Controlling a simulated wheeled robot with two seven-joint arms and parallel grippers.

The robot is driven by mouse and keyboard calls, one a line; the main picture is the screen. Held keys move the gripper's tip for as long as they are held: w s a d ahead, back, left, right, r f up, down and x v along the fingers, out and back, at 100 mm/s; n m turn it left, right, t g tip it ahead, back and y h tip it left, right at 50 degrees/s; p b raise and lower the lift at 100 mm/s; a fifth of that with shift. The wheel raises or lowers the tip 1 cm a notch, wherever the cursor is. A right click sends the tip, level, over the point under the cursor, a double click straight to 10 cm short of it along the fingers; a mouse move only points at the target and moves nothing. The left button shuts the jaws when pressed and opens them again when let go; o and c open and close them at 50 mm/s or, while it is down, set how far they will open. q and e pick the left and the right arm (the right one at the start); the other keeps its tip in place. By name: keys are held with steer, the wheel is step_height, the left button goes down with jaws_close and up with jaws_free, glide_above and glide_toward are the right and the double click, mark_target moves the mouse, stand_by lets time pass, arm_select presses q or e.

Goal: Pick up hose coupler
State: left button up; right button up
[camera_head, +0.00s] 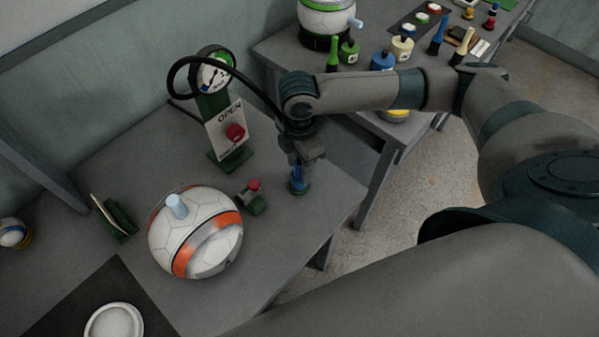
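The blue hose coupler (298,173) stands upright in a small green holder (299,190) near the right part of the table. A black hose (236,69) loops from the gauge stand over toward it and passes behind my gripper. My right gripper (299,163) points down directly over the coupler, with its fingers at the coupler's upper part. The gripper hides the coupler's top, and the frame does not show whether the fingers are closed on it. My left gripper is out of view.
A gauge stand (212,120) with an "OPEN" sign and red knob stands behind left. An orange-and-white ball (196,232) with a pale blue plug sits in front, beside a small green-and-red part (253,197). A second table with bottles and tools is at upper right.

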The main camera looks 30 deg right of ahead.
jaws_close()
steer(key=shift+r, duration=0.1)
steer(key=shift+w+r, duration=0.1)
steer(key=shift+r, duration=0.3)
steer(key=r+b, duration=0.1)
steer(key=r, duration=0.2)
steer(key=shift+d+r+b, duration=0.1)
steer(key=shift+d+b, duration=0.1)
steer(key=shift+b, duration=0.15)
steer(key=s+d+r+b, duration=0.1)
steer(key=d+r+b, duration=0.1)
steer(key=d+r, duration=0.5)
steer(key=d, duration=0.4)
steer(key=shift+s+b, duration=0.15)
steer(key=shift+b, duration=0.25)
